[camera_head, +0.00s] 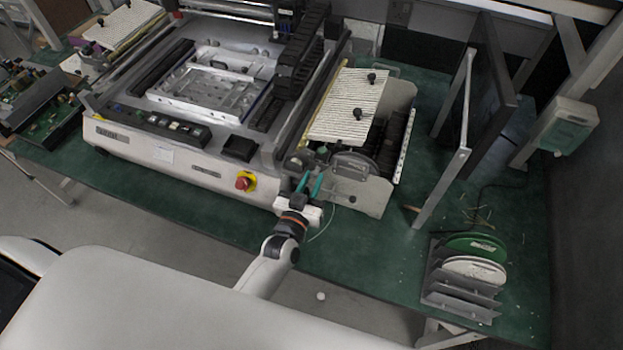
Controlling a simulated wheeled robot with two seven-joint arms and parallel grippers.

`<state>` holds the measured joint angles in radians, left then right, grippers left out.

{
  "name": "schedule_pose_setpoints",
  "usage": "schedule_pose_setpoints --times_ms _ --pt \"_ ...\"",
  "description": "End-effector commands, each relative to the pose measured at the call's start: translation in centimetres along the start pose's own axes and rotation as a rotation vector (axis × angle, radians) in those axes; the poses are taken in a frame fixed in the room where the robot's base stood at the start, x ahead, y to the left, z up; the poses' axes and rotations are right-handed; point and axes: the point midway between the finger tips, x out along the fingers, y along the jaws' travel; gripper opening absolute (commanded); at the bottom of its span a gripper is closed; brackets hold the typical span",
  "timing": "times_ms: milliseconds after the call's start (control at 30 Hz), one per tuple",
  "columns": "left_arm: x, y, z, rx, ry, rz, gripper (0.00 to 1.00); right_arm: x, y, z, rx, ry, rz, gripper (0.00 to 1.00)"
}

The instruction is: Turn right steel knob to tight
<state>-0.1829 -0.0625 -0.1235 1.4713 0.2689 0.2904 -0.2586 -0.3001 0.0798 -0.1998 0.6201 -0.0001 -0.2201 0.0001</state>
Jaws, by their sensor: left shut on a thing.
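My left gripper (311,180) reaches up from the bottom middle to the front right corner of the white machine (190,170). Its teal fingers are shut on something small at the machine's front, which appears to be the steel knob. The knob is mostly hidden by the fingers and too small to make out, so I cannot tell its turn angle. To the right of the fingers is a metal side plate (370,192) with a small round fitting (351,198). My right gripper is not in view.
A red emergency button (244,181) sits left of my gripper. A ribbed white board (347,105) with black knobs lies above it. A grey rack (445,290) with green and white discs stands on the green table (360,265) at right. A metal-framed panel (462,130) stands behind.

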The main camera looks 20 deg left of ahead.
Motion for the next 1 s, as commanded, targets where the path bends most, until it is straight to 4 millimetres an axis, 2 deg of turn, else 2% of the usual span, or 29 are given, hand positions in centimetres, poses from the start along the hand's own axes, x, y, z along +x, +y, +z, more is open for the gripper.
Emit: schedule_pose_setpoints --times_ms 300,767,800,900,1000 --pt "-0.03 -0.04 -0.07 0.088 0.002 0.000 0.01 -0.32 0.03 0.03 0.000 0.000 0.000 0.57" --pt "-0.03 -0.03 -0.09 0.100 0.002 0.000 0.01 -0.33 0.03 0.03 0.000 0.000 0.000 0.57" --pt "-0.04 -0.03 -0.09 0.100 0.002 0.000 0.28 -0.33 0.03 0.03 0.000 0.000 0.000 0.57" --pt "-0.03 -0.01 -0.08 0.099 0.002 0.000 0.44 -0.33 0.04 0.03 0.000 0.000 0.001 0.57" --pt "-0.02 0.08 -0.05 0.100 0.001 0.001 0.44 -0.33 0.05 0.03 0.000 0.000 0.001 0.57"
